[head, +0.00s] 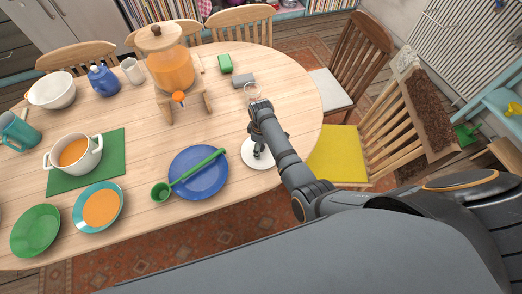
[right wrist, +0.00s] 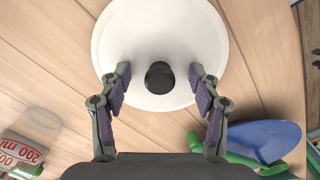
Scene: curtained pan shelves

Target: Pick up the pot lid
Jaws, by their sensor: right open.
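The pot lid is a round white disc (head: 249,158) with a black knob, lying flat on the wooden table near its right end. In the right wrist view the lid (right wrist: 135,40) fills the top middle, its knob centred between my fingers. My right gripper (head: 260,150) is over the lid, pointing down and partly hidden by my arm. In the right wrist view the right gripper (right wrist: 160,77) is open, one finger on each side of the knob, apart from it. The height gap to the knob is hard to judge. My left gripper is not in view.
A blue plate (head: 208,179) with a green ladle (head: 161,192) lies left of the lid. A clear measuring cup (right wrist: 30,135) stands near the gripper. A white soup pot (head: 92,157) and juice dispenser (head: 172,68) are farther left. A yellow-seated chair (head: 338,155) adjoins the table's right edge.

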